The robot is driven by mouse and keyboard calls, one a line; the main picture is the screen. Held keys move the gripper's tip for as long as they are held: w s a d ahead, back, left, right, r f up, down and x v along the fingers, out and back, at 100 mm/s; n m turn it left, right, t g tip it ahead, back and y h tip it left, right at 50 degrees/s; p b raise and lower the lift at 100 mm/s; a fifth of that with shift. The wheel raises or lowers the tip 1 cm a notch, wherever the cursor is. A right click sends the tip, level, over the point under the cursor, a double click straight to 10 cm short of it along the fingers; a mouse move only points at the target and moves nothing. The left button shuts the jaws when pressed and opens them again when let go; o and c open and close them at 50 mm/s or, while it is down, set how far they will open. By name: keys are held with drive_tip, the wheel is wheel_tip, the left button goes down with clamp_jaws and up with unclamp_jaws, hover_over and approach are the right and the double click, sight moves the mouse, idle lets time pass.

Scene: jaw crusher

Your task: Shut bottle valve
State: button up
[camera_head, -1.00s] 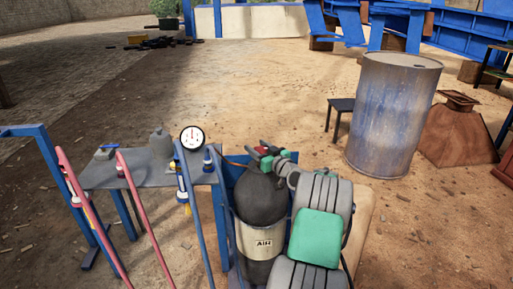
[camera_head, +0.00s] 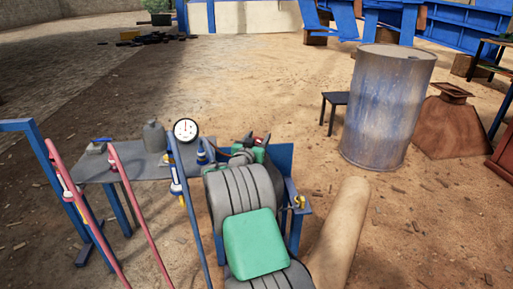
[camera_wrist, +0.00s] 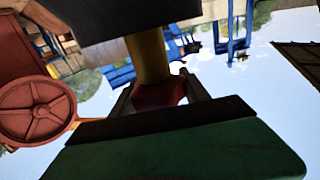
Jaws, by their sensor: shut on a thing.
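In the wrist view my gripper (camera_wrist: 159,90) has its two fingers on either side of a red valve knob (camera_wrist: 158,98) and is shut on it. A brass valve stem (camera_wrist: 148,55) meets the knob, with a dark body (camera_wrist: 105,30) at its other end, perhaps the bottle. In the head view my gripper end (camera_head: 245,152) is at the blue stand, beside a small red part (camera_head: 260,138). My grey and green arm links hide the bottle there. I cannot tell how far the valve is turned.
A round white gauge (camera_head: 186,130) stands left of my arm, near blue and red hoses. A grey table (camera_head: 130,166) holds a grey jug (camera_head: 154,137). A blue-streaked drum (camera_head: 388,105) and a dark stool (camera_head: 335,100) stand at right. A red handwheel (camera_wrist: 37,110) shows in the wrist view.

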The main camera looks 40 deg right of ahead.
drive_tip(key=m+g+h+b, duration=0.1)
drive_tip(key=g, duration=0.1)
drive_tip(key=m+g+b, duration=0.1)
drive_tip(key=g+b, duration=0.1)
drive_tip(key=shift+s+f+m+h, duration=0.1)
drive_tip(key=shift+f+m+h, duration=0.25)
drive_tip(key=shift+m+h, duration=0.05)
drive_tip(key=shift+s+d+r+m+g+h+b, duration=0.1)
drive_tip(key=shift+s+m+g+h, duration=0.05)
drive_tip(key=shift+m+g, duration=0.5)
drive_tip(key=shift+s+d+r+m+g+h+b, duration=0.15)
drive_tip(key=shift+m+g, duration=0.25)
drive_tip(key=shift+g, duration=0.5)
drive_tip(key=shift+s+a+r+m+g+h+b, duration=0.1)
drive_tip(key=shift+s+m+g, duration=0.05)
drive_tip(key=shift+m+g, duration=0.5)
drive_tip(key=shift+s+d, duration=0.1)
drive_tip(key=o, duration=1.3)
drive_tip(key=shift+d, duration=0.1)
drive_tip(key=shift+o, duration=0.3)
drive_tip(key=shift+a, duration=0.25)
drive_tip(key=a, duration=0.7)
drive_tip(key=shift+a+f, duration=0.1)
drive_tip(key=shift+a, duration=0.15)
